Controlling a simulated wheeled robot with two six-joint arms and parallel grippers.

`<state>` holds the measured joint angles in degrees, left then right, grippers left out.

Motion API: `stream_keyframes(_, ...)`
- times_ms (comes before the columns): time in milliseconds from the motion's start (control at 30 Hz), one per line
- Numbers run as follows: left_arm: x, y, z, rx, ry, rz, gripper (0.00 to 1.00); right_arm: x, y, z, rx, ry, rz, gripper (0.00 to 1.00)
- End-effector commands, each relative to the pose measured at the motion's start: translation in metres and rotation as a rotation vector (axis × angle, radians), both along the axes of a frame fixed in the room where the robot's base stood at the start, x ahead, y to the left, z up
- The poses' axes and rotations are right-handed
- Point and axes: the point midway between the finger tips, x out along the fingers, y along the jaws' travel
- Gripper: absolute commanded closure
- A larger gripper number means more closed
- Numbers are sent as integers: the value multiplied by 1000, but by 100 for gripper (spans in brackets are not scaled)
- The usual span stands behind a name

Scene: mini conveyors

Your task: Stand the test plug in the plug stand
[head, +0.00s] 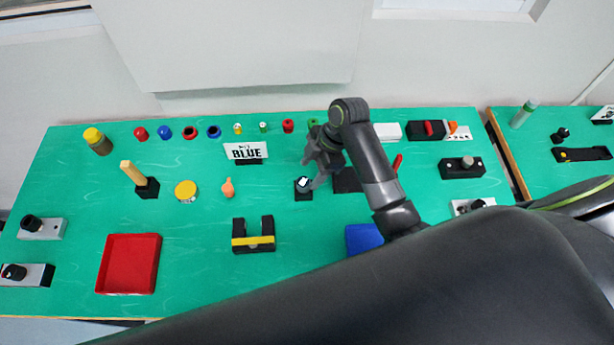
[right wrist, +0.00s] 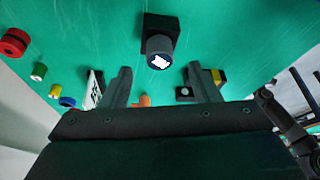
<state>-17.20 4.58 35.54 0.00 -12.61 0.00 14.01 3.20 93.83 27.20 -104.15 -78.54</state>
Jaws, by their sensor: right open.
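The test plug (head: 304,182) looks like a short dark grey cylinder with a white mark on its top. It stands upright in a small black square block, which looks like the plug stand (head: 303,194). In the right wrist view the plug (right wrist: 158,46) and the stand (right wrist: 160,22) show just beyond the fingertips, near the middle. My right gripper (head: 312,172) is open, close above the plug, its fingers (right wrist: 159,68) apart with nothing between them. How deep the plug sits cannot be seen. My left gripper is not in view.
A "BLUE" card (head: 246,152) and an orange peg-like piece (head: 228,187) are left of the stand. A black fork-shaped holder (head: 253,243) is in front, a red tray (head: 128,264) at front left. A blue tray (head: 363,238) is partly hidden by my arm. Several coloured knobs line the back.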

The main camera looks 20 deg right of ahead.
Motion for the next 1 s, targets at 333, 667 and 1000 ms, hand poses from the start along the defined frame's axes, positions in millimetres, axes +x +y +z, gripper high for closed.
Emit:
stream_keyframes(333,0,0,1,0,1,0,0,0,-33,83,-5,-2,1,44)
stream_keyframes(667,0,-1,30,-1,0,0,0,-1,-48,117,-3,-1,0,44)
stream_keyframes(1000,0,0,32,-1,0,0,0,-1,-51,121,-1,-1,1,44)
